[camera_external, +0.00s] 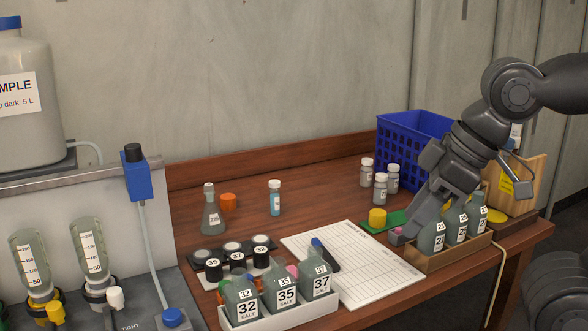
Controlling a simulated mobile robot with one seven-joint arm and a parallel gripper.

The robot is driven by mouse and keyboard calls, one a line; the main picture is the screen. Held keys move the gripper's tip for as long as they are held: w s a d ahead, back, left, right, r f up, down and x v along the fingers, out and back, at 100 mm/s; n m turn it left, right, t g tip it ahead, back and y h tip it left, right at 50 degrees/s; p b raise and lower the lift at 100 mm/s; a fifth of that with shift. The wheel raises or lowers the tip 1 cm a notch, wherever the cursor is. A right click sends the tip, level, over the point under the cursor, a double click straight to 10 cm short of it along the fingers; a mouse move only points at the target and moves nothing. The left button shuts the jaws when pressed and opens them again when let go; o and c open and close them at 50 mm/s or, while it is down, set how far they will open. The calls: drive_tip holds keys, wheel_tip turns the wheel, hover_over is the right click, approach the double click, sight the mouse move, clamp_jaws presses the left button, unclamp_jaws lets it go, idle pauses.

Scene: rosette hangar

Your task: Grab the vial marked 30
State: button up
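No label that clearly reads 30 can be made out. A vial with light-blue contents and a white cap (275,198) stands upright on the wooden table; its small label is too fine to read. My gripper (408,229) points down at the right of the table, beside the box of green bottles and close to a small pink object (397,236). Its fingers are partly hidden, so its opening is unclear.
A white tray (283,320) holds salt bottles marked 32, 35 and 37. A cardboard box (440,260) holds several green bottles. White-capped jars (380,188) stand before a blue basket (408,135).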

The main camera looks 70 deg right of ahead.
idle(0.3)
drive_tip(key=o, duration=0.3)
